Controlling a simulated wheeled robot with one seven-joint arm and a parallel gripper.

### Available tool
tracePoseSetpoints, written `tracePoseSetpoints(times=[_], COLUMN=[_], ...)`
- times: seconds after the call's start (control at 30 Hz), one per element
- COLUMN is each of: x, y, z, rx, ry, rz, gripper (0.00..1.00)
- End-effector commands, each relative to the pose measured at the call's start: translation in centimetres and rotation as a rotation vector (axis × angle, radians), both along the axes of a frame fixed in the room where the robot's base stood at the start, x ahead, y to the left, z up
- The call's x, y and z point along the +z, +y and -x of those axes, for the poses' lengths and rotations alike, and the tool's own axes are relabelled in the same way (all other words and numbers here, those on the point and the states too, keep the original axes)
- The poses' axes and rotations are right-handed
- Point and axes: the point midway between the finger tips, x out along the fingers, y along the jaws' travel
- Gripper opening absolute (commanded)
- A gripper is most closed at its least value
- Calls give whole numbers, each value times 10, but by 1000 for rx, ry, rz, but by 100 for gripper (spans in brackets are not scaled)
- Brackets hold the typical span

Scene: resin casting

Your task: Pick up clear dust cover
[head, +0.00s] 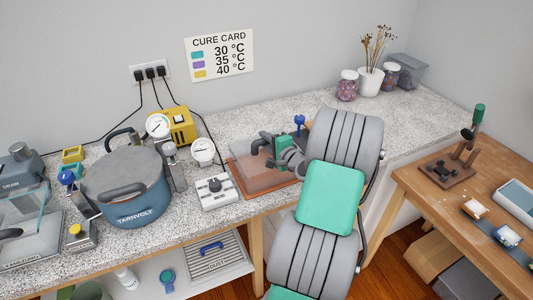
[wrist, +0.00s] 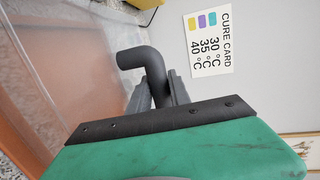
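The clear dust cover (head: 248,172) is a see-through box over an orange-brown tray (head: 240,186) on the speckled counter. Its clear wall (wrist: 85,75) fills the left of the wrist view, with orange showing through. A dark bent handle (head: 257,145) is at its top. My gripper (head: 284,158) is at the handle, on its right. In the wrist view the handle (wrist: 137,59) runs between the two grey fingers of my gripper (wrist: 160,85). I cannot tell whether the fingers press on it. The cover appears to rest on the tray; its far side is partly hidden.
A blue TARNVOLT pot (head: 125,190) is further left. Another clear case (head: 35,245) stands at far left. The counter behind the cover is fairly free; jars (head: 347,86) stand beyond.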

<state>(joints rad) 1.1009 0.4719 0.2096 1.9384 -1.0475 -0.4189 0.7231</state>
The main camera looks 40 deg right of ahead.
Motion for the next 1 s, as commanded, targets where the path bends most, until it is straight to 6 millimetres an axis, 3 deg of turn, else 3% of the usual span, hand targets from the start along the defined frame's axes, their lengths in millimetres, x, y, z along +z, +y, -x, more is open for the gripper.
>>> tracePoseSetpoints(times=[0.23, 1.0], x=[-1, -1], y=[0, 0], z=[1, 1], rx=[-1, -1], ry=[1, 2], rz=[-1, -1], gripper=[0, 0])
